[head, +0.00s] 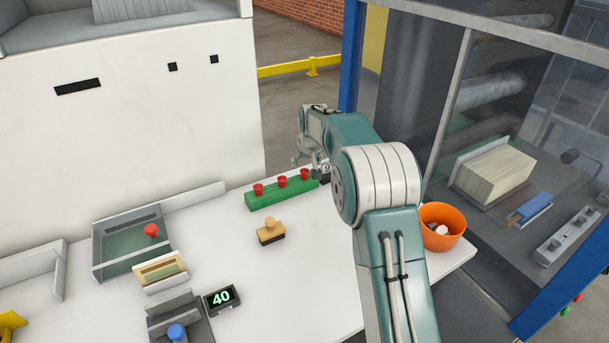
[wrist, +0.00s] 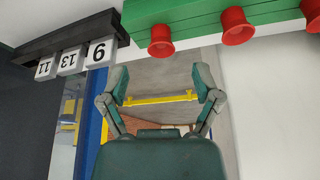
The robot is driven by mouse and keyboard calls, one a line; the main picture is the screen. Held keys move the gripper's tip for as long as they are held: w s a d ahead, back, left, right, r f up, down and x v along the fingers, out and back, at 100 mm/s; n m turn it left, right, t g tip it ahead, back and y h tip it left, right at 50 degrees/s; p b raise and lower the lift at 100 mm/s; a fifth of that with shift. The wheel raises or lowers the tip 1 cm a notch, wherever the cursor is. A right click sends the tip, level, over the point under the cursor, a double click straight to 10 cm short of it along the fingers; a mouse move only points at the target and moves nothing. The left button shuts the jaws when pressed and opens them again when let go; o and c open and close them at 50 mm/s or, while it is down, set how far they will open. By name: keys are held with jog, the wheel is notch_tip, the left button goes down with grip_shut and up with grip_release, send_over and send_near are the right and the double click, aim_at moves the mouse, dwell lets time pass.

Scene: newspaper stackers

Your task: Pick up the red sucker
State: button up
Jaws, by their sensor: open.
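Several red items show; three red suckers stand in a row on a green block (head: 268,198) on the white table. In the head view they are the left (head: 258,190), middle (head: 282,182) and right sucker (head: 305,174). The wrist view shows suckers upside down at its top, one near the centre (wrist: 161,42) and another to its right (wrist: 236,27). My gripper (wrist: 162,82) is open and empty, with its fingers apart. In the head view my gripper (head: 303,160) is by the right end of the block, partly hidden by my arm. No contact with a sucker shows.
Number blocks (wrist: 70,62) on a dark holder stand beside the green block. A wooden stamp (head: 270,232), an orange bowl (head: 441,228), a grey tray (head: 131,249) with a red knob (head: 151,230) and a display reading 40 (head: 221,298) are on the table (head: 300,290). A glass-fronted machine stands right.

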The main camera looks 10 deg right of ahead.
aim_at(304, 171)
jog(key=x, duration=0.4)
jog(key=shift+a, duration=0.3)
jog(key=shift+w+d+f, duration=0.15)
jog(key=shift+d+f, duration=0.1)
jog(key=shift+f, duration=0.15)
jog(key=shift+a, duration=0.15)
jog(key=c, duration=0.9)
